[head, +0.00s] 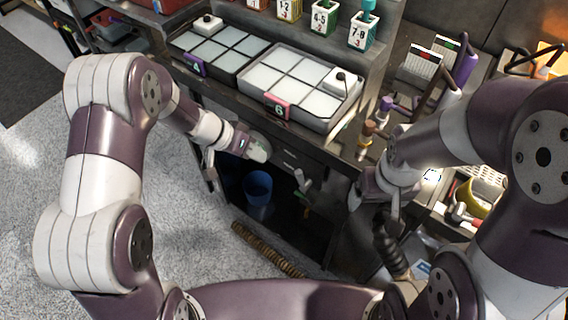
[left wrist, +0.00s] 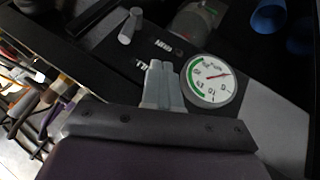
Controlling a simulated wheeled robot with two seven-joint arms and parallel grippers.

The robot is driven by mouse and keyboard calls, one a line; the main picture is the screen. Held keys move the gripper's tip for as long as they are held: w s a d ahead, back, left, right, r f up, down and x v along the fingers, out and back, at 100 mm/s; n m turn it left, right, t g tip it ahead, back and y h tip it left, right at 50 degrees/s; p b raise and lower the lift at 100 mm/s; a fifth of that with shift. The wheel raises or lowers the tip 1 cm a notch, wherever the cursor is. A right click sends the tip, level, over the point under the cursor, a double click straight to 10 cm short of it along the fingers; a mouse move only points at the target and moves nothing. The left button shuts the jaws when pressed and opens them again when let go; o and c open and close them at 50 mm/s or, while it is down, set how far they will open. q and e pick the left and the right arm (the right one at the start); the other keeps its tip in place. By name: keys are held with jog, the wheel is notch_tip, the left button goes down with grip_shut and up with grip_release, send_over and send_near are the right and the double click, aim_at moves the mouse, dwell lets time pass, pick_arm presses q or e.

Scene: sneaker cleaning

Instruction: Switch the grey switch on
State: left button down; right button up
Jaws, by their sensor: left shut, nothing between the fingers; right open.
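A short light-grey stub that looks like the grey switch (left wrist: 130,25) stands out from the dark panel in the left wrist view, beside small white labels. I cannot make it out clearly in the head view. My left gripper (head: 262,151) is in front of the dark panel under the bench. Its pale fingers are together and empty in the left wrist view (left wrist: 163,83), apart from the stub and next to a round gauge (left wrist: 210,80). My right gripper (head: 363,192) is at the bench's right side; its fingers are small and partly hidden by the arm.
Two trays with pale square tiles, one black (head: 179,41) and one grey (head: 322,124), sit on the bench above.

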pick_arm(q)
jog(key=d+f+p, duration=0.1)
jog(key=d+f, duration=0.2)
jog(key=d, duration=0.3)
jog(key=shift+s+d+f, duration=0.4)
